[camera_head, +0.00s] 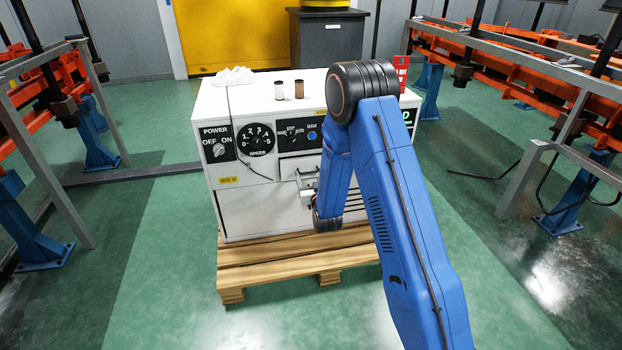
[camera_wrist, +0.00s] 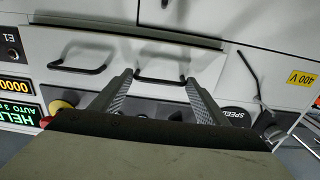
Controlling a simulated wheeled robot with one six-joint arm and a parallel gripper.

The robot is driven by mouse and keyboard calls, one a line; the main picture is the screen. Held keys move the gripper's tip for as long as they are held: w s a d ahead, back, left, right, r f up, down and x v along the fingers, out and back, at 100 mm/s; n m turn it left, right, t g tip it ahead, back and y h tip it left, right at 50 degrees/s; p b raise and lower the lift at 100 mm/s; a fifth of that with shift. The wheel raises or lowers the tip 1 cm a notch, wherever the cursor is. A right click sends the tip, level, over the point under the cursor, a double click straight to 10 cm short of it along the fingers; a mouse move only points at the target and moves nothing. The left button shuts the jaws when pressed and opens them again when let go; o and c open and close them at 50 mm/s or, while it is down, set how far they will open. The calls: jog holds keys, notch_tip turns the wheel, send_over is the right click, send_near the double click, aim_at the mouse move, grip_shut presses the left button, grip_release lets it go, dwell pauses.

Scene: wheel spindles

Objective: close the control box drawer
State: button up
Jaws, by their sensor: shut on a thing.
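The white control box (camera_head: 235,200) stands on a wooden pallet, with dials and switches across its upper front. Its drawer front (camera_wrist: 115,62) shows in the wrist view, where the picture is upside down. It carries two dark bar handles, one on the left (camera_wrist: 78,69) and one in the middle (camera_wrist: 160,80). My gripper (camera_wrist: 160,77) is shut on the middle handle, with a finger at each side of it. In the head view my gripper (camera_head: 307,180) is at the box front below the dials, partly hidden by my blue arm. The drawer's opening depth is unclear.
Two small cylinders (camera_head: 289,90) and a white crumpled thing (camera_head: 235,76) lie on the box top. The pallet (camera_head: 270,265) juts out in front. Orange and grey frames (camera_head: 480,70) flank both sides. Green floor is clear in front on the left.

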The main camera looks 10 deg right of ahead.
jog(key=w, duration=0.3)
jog(key=shift+d, duration=0.15)
jog(key=o, duration=1.2)
jog(key=shift+w, duration=0.1)
jog(key=s, duration=1.7)
jog(key=shift+s, duration=0.2)
jog(key=shift+r, duration=0.1)
